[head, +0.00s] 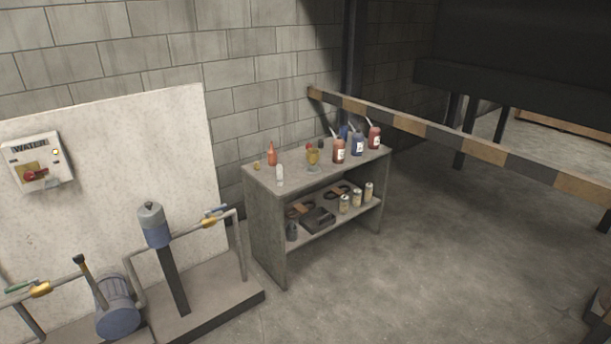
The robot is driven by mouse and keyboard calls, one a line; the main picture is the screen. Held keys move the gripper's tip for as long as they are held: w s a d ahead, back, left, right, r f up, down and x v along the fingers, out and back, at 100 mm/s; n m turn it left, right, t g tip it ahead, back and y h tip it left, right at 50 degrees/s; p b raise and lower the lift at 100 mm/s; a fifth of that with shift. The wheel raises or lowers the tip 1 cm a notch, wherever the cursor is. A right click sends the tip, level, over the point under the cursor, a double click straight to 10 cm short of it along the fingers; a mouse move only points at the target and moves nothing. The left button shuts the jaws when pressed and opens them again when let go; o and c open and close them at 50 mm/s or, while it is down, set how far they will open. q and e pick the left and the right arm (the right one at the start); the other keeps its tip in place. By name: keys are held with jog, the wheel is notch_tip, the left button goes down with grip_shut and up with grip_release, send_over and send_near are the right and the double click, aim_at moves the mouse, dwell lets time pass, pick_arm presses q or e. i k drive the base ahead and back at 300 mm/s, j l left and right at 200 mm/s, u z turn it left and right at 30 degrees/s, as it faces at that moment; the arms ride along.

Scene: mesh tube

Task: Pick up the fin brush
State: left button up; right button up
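A slim tan-handled thing with a dark, wider top (90,279), perhaps the fin brush, stands tilted at the blue motor (119,316) at the lower left. It is too small to be sure what it is, and I cannot tell whether it touches the motor or stands behind it. Nothing else in view is clearly a brush. Neither of my grippers shows in the head view.
A grey two-level shelf table (262,205) with bottles and cans stands against the block wall. A pipe with valves and a blue-capped post (154,226) stand near the motor. A striped barrier beam (440,130) crosses at the right. The floor in front of the table is clear.

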aim_at(280, 181)
jog(key=z, duration=4.5)
jog(key=u, duration=4.25)
jog(key=i+u, duration=0.1)
jog(key=u, duration=0.15)
jog(key=i+l+u, duration=0.1)
jog(key=i+l, duration=0.15)
jog(key=i, duration=0.35)
jog(key=i+l+u, duration=0.1)
jog(key=i+l, duration=0.25)
jog(key=i, duration=0.25)
jog(key=i+l+u, duration=0.1)
jog(key=i+l, duration=0.25)
jog(key=i, duration=0.2)
jog(key=i+l+u, duration=0.1)
jog(key=i+l, duration=0.3)
jog(key=i, duration=0.2)
